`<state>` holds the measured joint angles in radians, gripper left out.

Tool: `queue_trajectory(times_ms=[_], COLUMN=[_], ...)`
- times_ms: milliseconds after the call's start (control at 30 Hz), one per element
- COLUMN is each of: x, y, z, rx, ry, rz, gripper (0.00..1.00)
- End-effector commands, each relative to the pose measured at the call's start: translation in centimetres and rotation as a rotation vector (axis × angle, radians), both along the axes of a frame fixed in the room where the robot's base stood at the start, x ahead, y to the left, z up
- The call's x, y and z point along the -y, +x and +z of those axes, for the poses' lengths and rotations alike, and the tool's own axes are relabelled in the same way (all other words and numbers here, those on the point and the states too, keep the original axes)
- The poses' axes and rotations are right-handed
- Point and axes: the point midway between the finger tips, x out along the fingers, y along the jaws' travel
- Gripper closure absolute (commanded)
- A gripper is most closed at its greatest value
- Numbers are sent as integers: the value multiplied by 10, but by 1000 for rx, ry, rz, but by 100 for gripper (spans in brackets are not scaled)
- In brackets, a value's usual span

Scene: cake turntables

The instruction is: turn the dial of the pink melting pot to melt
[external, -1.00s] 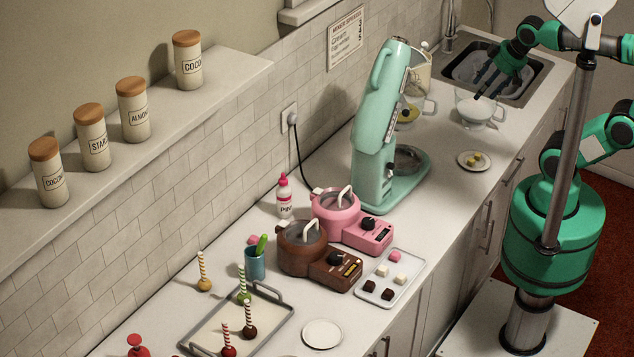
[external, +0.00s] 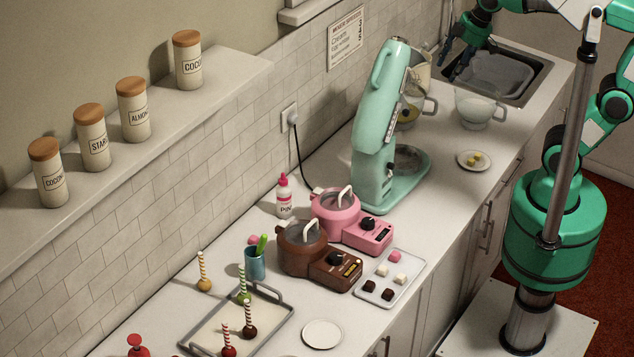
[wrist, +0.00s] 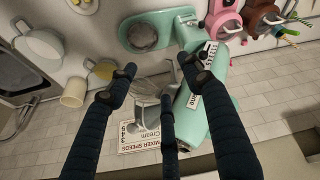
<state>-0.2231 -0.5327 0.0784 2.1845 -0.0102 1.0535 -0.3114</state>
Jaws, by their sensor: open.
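The pink melting pot (external: 335,212) stands on the counter beside the mint stand mixer, with a clear lid and white handle. Its black dial (external: 367,224) is on the front control box; its exact setting is too small to read. In the wrist view the pink pot (wrist: 222,18) shows small near the top right. My gripper (external: 456,66) is open and empty, above the back of the counter by the sink, well away from the pot and beyond the mixer. In the wrist view its dark fingers (wrist: 158,78) are spread with nothing between them.
The mint mixer (external: 374,145) stands tall between my gripper and the pot. A brown melting pot (external: 302,252) sits just in front of the pink one. A sweets tray (external: 408,268), a pink-capped bottle (external: 284,198) and a glass bowl (external: 478,106) are nearby.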

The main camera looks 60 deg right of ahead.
Motion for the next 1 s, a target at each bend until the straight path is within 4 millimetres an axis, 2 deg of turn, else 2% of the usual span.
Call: queue_trajectory(times_ms=[33,100,300,600,800,1000], x=[-16,-37,-102,-208,-253,-284], y=[11,24,55,80,84,83], z=[4,6,7,-6,-17,-26], rx=[-17,-35,-84,-147,-169,-185], ry=[-18,-45,-118,-216,-253,-278], rz=[69,164,436,832,988,1096], gripper=[50,50,50,50,50,50])
